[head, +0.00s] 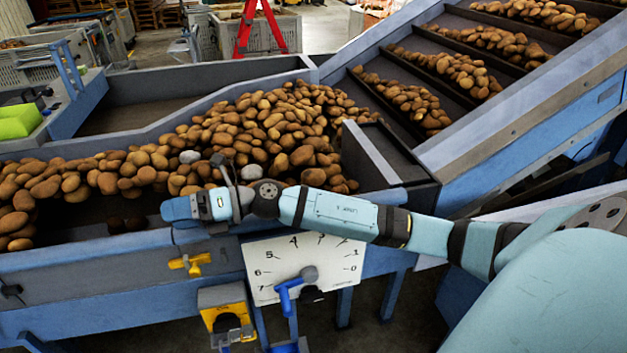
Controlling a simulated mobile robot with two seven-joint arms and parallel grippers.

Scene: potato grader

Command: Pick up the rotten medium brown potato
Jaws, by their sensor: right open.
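My right wrist hides part of the trough's front edge. My left gripper is not in view.
A heap of brown potatoes (285,115) fills the trough, with a grey lump (190,156) among them. An inclined conveyor (420,152) rises at the right. A numbered dial plate (300,262) and a yellow valve handle (190,264) are on the front.

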